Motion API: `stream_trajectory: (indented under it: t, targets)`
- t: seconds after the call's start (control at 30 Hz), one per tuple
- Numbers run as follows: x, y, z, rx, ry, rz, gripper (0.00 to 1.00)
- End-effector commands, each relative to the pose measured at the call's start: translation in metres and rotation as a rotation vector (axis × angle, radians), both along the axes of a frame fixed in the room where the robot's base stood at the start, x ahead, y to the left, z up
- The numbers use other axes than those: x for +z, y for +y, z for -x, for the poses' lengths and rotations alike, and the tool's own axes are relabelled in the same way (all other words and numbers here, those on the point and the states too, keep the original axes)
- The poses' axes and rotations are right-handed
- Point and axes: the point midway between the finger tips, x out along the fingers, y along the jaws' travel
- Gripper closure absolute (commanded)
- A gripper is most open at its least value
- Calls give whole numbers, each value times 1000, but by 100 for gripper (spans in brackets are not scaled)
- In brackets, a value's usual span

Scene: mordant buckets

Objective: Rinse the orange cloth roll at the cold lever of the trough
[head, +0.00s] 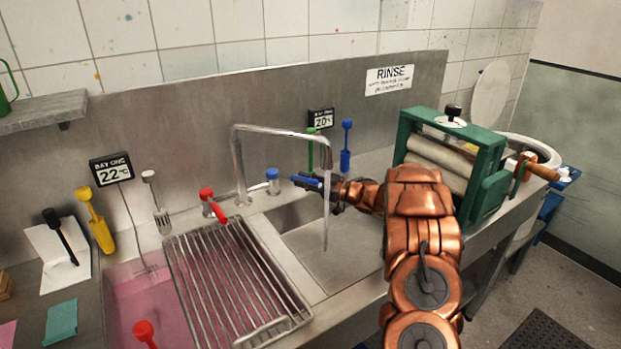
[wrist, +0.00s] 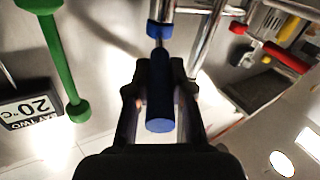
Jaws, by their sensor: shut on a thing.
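My gripper (head: 333,190) is at the right-hand basin of the metal trough (head: 350,238), beside the tap spout (head: 285,132). In the wrist view my gripper (wrist: 160,88) is shut on the blue lever (wrist: 160,108), whose grip lies between the fingers. The lever also shows in the head view (head: 306,182), next to its blue-capped valve (head: 272,175). Water (head: 326,222) runs from the spout into this basin. The red lever (head: 216,209) is to the left. I cannot make out an orange cloth roll in either view.
A wire rack (head: 232,285) lies over the pink-filled left basin (head: 140,290). A green wringer (head: 493,185) with a wooden crank handle (head: 543,172) stands right of my arm. Green (head: 310,148) and blue (head: 346,145) tools stand behind the basin, near a 20°C display (head: 320,119).

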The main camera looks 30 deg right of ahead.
Motion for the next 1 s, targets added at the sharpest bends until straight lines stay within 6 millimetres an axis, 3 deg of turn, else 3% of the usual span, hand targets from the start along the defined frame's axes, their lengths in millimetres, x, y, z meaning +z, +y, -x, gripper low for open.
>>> stream_trajectory:
  t: [0.5, 0.53, 0.7, 0.77, 1.0]
  targets:
    - [2, 2, -2, 10, -3, -1, 100]
    - [2, 2, -2, 10, -3, -1, 75]
    - [1, 2, -2, 11, -2, -1, 57]
    - [1, 2, -2, 12, -2, -1, 53]
    - [1, 2, -2, 12, -2, -1, 53]
